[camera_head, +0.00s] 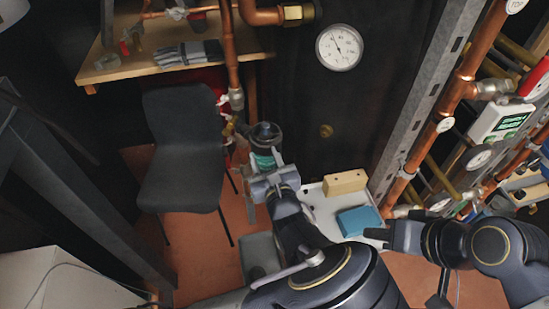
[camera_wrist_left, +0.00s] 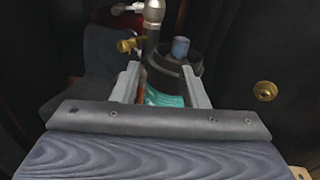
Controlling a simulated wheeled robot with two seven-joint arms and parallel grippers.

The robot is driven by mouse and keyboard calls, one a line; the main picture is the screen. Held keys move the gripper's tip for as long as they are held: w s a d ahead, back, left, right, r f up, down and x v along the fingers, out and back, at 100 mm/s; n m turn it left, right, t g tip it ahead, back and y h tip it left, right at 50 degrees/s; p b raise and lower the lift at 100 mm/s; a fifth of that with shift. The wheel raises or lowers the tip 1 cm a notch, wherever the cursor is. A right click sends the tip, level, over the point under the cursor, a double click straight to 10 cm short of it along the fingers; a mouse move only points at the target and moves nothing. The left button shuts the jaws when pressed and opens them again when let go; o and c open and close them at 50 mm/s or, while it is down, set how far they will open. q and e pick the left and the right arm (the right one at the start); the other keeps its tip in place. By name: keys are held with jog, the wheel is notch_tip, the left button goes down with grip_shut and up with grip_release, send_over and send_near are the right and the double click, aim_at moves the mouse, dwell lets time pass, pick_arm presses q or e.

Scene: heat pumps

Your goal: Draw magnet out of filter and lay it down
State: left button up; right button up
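The filter (camera_head: 265,133) is a dark round body with a teal band, mounted on the copper pipework left of the dark panel. In the left wrist view the filter (camera_wrist_left: 181,65) shows a blue-grey cylinder (camera_wrist_left: 180,47) on its top, which may be the magnet; I cannot tell for sure. My left gripper (camera_head: 265,165) is in front of the filter. Its two fingers stand wide apart in the wrist view (camera_wrist_left: 161,82), with the teal band seen between them; I cannot tell if they touch it. My right gripper (camera_head: 385,234) is beside the blue block, its fingers unclear.
A white tray (camera_head: 322,212) holds a wooden block (camera_head: 345,182) and a blue block (camera_head: 360,220). A dark chair (camera_head: 182,135) stands left of the filter. A wooden shelf (camera_head: 125,68) carries gloves (camera_head: 188,53). Copper pipes and a metal frame stand at right.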

aim_at(267, 130)
pick_arm(q)
jog(key=shift+w+d+r+m+t+h+b, duration=0.15)
jog(key=shift+w+m+h+b, duration=0.15)
jog(key=shift+w, duration=1.2)
jog(key=shift+w+d+f+m+t+h+b, duration=0.15)
jog(key=shift+w+m, duration=0.2)
jog(key=shift+w, duration=1.1)
jog(key=shift+w+r+m+t+h+b, duration=0.1)
jog(key=shift+w+m+h+b, duration=0.2)
jog(key=shift+w, duration=1.2)
jog(key=shift+c, duration=0.4)
jog(key=c, duration=0.7)
jog(key=shift+r, duration=0.15)
jog(key=shift+c, duration=0.2)
